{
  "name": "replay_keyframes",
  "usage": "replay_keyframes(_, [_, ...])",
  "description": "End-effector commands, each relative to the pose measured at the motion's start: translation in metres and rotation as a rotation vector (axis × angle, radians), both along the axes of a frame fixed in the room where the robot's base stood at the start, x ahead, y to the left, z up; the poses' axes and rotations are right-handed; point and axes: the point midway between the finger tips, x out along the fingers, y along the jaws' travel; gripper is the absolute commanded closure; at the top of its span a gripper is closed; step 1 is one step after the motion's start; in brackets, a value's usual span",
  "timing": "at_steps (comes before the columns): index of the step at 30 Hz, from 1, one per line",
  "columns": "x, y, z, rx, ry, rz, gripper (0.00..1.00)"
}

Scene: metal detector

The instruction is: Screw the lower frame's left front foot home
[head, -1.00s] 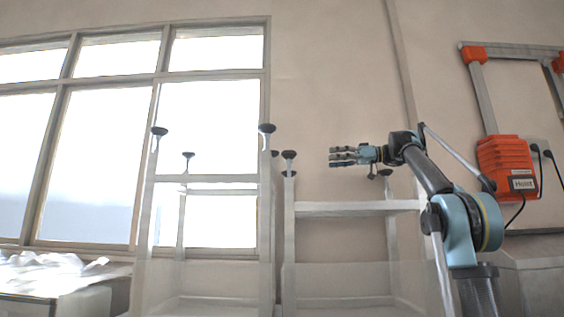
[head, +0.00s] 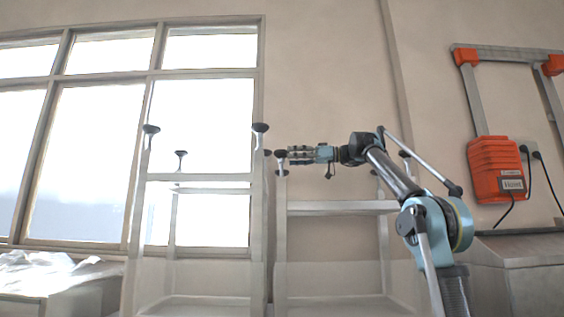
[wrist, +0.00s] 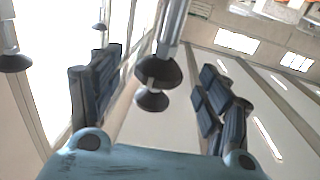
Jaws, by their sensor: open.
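Two pale frames stand side by side with dark round feet at the tops of their posts: a left-hand frame (head: 200,177) and a right-hand frame (head: 340,208). No finger visibly touches either foot.
The left-hand frame's near right foot (head: 260,128) and back right foot (head: 267,153) stand close to my fingertips. An orange box (head: 496,168) hangs on the wall at right, above a cabinet (head: 530,265). A bright window (head: 200,100) fills the left.

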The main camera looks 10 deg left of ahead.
Motion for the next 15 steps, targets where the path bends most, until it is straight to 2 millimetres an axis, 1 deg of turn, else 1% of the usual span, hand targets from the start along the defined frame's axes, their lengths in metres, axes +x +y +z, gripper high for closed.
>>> replay_keyframes(1, [-0.002, 0.009, 0.000, 0.000, 0.000, 0.003, 0.29])
replay_keyframes(6, [-0.005, 0.032, 0.000, 0.000, 0.000, 0.002, 0.29])
replay_keyframes(10, [-0.006, 0.043, 0.000, 0.000, 0.000, 0.001, 0.29])
replay_keyframes(15, [-0.007, 0.049, 0.000, 0.000, 0.000, 0.000, 0.29])
